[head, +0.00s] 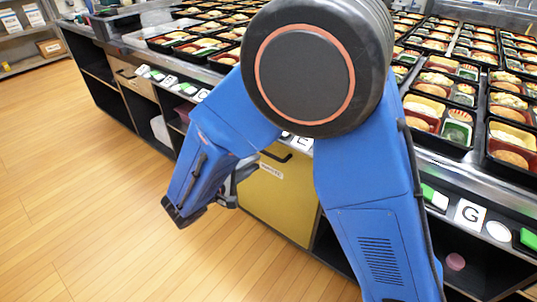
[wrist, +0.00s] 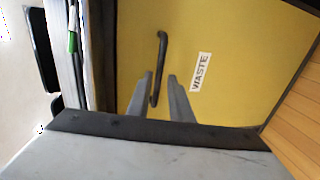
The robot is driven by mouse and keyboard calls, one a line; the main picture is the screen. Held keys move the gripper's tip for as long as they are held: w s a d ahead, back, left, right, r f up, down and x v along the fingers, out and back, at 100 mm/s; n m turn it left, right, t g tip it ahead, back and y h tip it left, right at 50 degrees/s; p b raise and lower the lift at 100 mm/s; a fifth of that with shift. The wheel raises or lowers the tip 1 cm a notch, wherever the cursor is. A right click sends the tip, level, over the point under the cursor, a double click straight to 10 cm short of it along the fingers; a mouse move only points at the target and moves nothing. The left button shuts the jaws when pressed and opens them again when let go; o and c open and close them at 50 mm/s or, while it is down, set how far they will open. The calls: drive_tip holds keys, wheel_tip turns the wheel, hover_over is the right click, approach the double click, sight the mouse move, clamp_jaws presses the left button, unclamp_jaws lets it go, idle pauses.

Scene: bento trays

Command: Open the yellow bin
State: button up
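The yellow bin (head: 275,203) is a yellow front panel set in the counter, with a white label reading WASTE (wrist: 201,72). It looks shut. A dark bar handle (wrist: 160,60) is on the panel, and it also shows near the panel's top in the head view (head: 277,157). My gripper (wrist: 160,80) is open in front of the panel. In the wrist view its two grey fingertips lie on either side of the lower end of the handle in the picture. I cannot tell how far they are from it. In the head view my arm hides part of the panel.
The counter holds many bento trays (head: 510,105). Below its top are open shelves and a wooden drawer (head: 135,80) on the left. The wooden floor (head: 90,190) on the left is clear.

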sight(268, 153)
drive_tip(key=x, duration=0.9)
drive_tip(key=shift+c, duration=0.2)
clamp_jaws()
